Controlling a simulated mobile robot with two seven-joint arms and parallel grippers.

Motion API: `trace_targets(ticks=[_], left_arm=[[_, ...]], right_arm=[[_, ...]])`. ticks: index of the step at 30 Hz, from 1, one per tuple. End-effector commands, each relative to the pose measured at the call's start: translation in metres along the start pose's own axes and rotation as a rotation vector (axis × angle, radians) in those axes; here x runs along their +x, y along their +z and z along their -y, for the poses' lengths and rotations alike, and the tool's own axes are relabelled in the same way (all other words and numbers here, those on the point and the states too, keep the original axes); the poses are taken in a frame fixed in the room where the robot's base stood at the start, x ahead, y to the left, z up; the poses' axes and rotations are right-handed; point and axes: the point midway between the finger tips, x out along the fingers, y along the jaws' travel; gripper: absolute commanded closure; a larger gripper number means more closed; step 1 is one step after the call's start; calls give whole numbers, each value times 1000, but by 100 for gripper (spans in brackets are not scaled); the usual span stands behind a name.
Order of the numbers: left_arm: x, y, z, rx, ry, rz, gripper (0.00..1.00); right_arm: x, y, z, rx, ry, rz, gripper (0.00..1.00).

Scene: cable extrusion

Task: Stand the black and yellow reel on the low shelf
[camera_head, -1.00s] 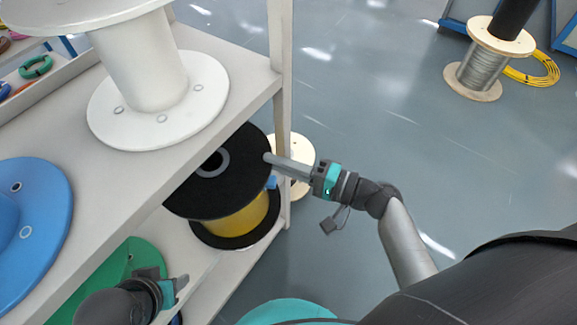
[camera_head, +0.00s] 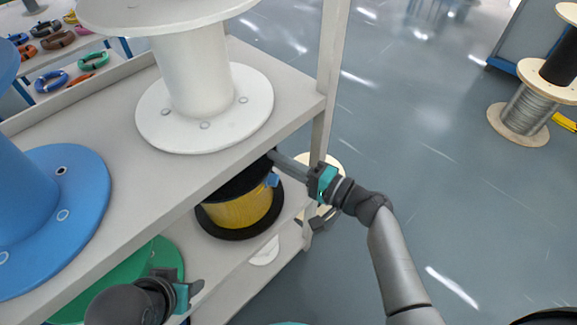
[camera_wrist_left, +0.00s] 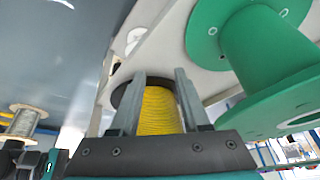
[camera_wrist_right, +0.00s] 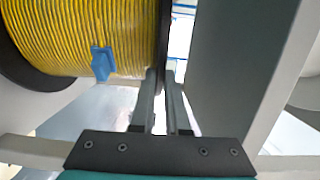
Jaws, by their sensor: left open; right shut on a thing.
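The black and yellow reel (camera_head: 243,210) is at the low shelf (camera_head: 215,262), under the upper board, with its axis roughly upright. The upper board hides most of its top flange. Whether its lower flange rests on the shelf I cannot tell. My right gripper (camera_head: 279,160) is shut on the rim of the top flange from the right. In the right wrist view the fingers (camera_wrist_right: 166,100) pinch the black flange (camera_wrist_right: 162,40), beside the yellow winding. My left gripper (camera_head: 197,293) is open and empty near the green reel; the left wrist view shows the yellow winding beyond its fingers (camera_wrist_left: 158,95).
A green reel (camera_head: 165,262) stands on the low shelf left of the black and yellow one. A white reel (camera_head: 195,85) and a blue reel (camera_head: 75,205) stand on the upper board. A shelf post (camera_head: 329,80) rises close to my right gripper. Open floor lies to the right.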

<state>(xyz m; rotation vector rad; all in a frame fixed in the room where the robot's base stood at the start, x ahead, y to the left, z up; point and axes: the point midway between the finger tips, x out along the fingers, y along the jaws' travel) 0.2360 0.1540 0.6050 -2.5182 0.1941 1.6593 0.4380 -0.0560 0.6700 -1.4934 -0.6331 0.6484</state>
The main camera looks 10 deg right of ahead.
Motion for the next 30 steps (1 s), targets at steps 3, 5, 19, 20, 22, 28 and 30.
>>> trace_targets(ticks=[3,5,19,20,22,28,30], left_arm=[[2,-2,-2,3,5,-24,54],[4,-6,-5,7,13,-56,54],[8,-32,-25,19,62,-252,54],[8,-33,-25,19,64,-258,54],[8,-34,-26,19,66,-269,54],[8,-36,-27,20,68,-278,54],[8,-36,-27,20,68,-277,54]], right_arm=[[7,-1,0,2,-8,0,100],[6,-1,-3,1,-8,0,100],[6,-1,-17,-1,-7,0,100],[6,-1,-18,-1,-6,0,100],[6,-1,-18,-2,-6,0,100],[6,-1,-19,-2,-4,1,100],[6,-1,-19,-2,-4,1,100]])
